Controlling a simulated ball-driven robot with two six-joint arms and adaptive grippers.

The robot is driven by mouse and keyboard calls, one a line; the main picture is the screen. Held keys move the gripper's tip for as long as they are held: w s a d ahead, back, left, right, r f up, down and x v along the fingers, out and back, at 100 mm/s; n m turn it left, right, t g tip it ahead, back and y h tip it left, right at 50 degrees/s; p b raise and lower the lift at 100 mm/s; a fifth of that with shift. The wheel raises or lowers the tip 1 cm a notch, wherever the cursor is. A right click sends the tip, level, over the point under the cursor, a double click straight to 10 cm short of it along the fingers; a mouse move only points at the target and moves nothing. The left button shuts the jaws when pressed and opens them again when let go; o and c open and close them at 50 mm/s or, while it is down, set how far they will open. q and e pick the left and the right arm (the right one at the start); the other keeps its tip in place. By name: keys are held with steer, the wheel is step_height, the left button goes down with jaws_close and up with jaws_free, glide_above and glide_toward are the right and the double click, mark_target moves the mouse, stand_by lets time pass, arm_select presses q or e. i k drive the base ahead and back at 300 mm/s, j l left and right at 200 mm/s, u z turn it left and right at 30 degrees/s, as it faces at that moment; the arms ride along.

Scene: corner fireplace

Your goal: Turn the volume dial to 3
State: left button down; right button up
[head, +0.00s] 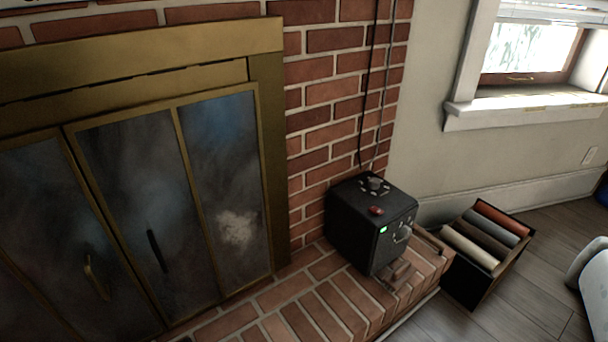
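A black box-shaped device (352,232) stands on the brick hearth, against the brick wall. On its top is a dark round dial (375,184) with small light marks around it. Neither of my grippers is in view.
The brick hearth (285,300) runs along the front. A brass-framed fireplace with dark glass doors (225,190) is at left. A dark crate (470,280) with rolled items stands on the wood floor at right. Cables (367,90) hang down behind the device. A white rounded object (590,275) is at the right edge.

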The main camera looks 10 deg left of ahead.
mark_target(374, 184)
steer(key=u, duration=0.45)
steer(key=i+l+u, duration=0.1)
steer(key=u, duration=0.3)
steer(key=l+u, duration=0.2)
steer(key=u, duration=0.25)
steer(key=l+u, duration=0.15)
steer(key=u, duration=0.3)
steer(key=l+u, duration=0.1)
steer(key=u, duration=0.3)
steer(key=i+l, duration=0.05)
